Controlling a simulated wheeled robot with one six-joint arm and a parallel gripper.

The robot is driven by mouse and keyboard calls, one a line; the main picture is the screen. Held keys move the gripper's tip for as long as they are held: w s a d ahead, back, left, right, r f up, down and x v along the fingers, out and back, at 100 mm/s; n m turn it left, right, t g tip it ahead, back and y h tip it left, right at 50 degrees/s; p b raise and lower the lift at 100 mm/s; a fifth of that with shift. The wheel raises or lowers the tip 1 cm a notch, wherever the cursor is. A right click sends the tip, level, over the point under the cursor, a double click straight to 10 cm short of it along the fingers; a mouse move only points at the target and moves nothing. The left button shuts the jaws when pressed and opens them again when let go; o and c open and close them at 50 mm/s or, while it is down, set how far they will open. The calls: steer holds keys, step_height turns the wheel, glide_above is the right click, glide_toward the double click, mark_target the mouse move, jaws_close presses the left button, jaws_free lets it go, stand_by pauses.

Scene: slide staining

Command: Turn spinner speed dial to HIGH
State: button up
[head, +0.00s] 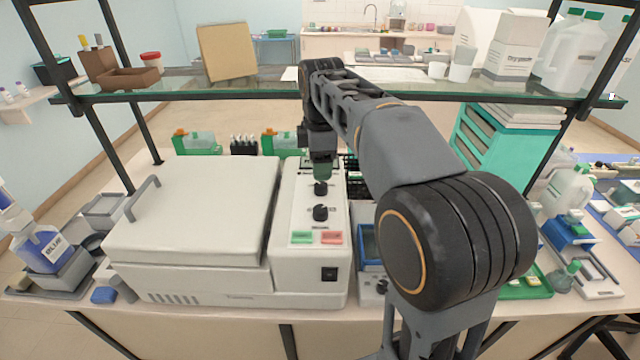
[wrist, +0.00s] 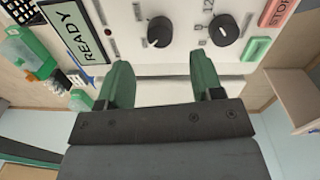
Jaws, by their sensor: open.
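The spinner (head: 200,215) is a white machine with a closed lid and a control panel on its right side. Two black dials sit on the panel: a far dial (head: 320,188) and a near dial (head: 320,212) closer to the coloured buttons. In the wrist view, the far dial (wrist: 159,32) is at left and the near dial (wrist: 224,29) at right, with digits beside it. Which one sets speed cannot be read. My gripper (head: 321,174) hangs over the panel by the far dial. Its green fingers (wrist: 162,66) are apart and empty, with the far dial beyond their gap.
The panel also has a green button (head: 302,238), a red button (head: 332,238), a power switch (head: 329,274) and a READY display (wrist: 78,35). A glass shelf (head: 215,92) spans above the bench. Green-capped bottles and a dark rack stand behind the spinner.

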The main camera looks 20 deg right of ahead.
mark_target(321, 185)
steer(key=shift+w+f, duration=0.1)
steer(key=shift+f, duration=3)
steer(key=c, duration=0.9)
